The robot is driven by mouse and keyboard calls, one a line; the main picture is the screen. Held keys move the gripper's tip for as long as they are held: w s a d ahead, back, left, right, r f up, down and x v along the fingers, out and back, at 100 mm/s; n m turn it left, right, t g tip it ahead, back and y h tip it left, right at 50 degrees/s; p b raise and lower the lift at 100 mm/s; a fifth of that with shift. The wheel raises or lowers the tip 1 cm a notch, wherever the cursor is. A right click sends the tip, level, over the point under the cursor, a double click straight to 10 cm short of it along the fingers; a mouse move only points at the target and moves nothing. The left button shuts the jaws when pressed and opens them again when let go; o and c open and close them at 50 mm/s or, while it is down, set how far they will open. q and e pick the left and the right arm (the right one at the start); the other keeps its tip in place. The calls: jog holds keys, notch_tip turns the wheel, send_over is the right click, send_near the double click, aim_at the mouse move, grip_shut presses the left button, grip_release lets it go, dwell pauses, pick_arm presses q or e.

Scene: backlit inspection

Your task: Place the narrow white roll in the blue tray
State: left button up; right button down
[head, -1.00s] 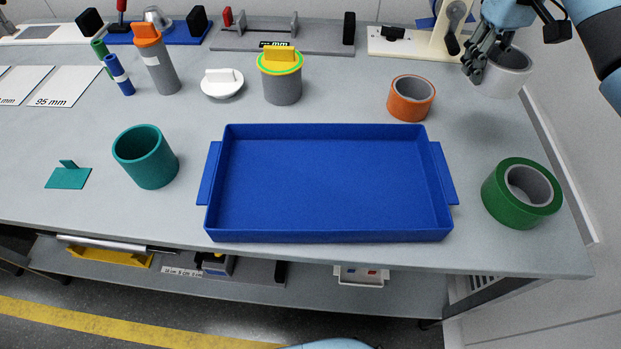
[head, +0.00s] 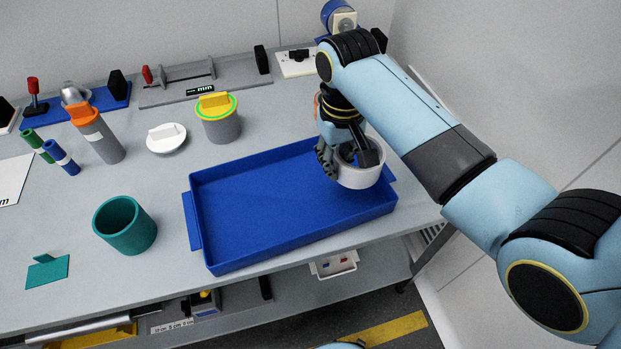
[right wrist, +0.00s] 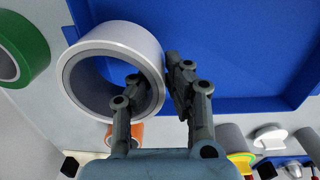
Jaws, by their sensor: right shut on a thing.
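The white roll (head: 361,172) is held by my right gripper (head: 341,160) over the right end of the blue tray (head: 222,264). In the right wrist view, one finger of my right gripper (right wrist: 158,92) is inside the bore of the white roll (right wrist: 100,45) and the other is outside, pinching its wall. The blue tray (right wrist: 236,45) fills much of that view beyond the roll, and its visible floor is bare. I cannot tell whether the roll touches the tray. My left gripper is not in view.
A green roll (right wrist: 22,48) and an orange roll (right wrist: 134,134) show in the right wrist view. A teal cup (head: 126,226) stands left of the tray. A grey pot with a yellow lid (head: 219,118) and a white lid (head: 166,139) stand behind.

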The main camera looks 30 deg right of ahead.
jog(key=w+a+f, duration=0.2)
jog(key=shift+w+a+f, duration=0.25)
jog(key=shift+w+a, duration=0.1)
jog(key=shift+w, duration=0.05)
notch_tip(320, 180, down, 4)
jog(key=shift+r, duration=0.1)
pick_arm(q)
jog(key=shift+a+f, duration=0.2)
pick_arm(e)
jog(key=shift+f, duration=0.2)
jog(key=c, duration=1.4)
grip_release()
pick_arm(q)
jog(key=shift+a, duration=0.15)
pick_arm(e)
jog(key=shift+o, duration=0.2)
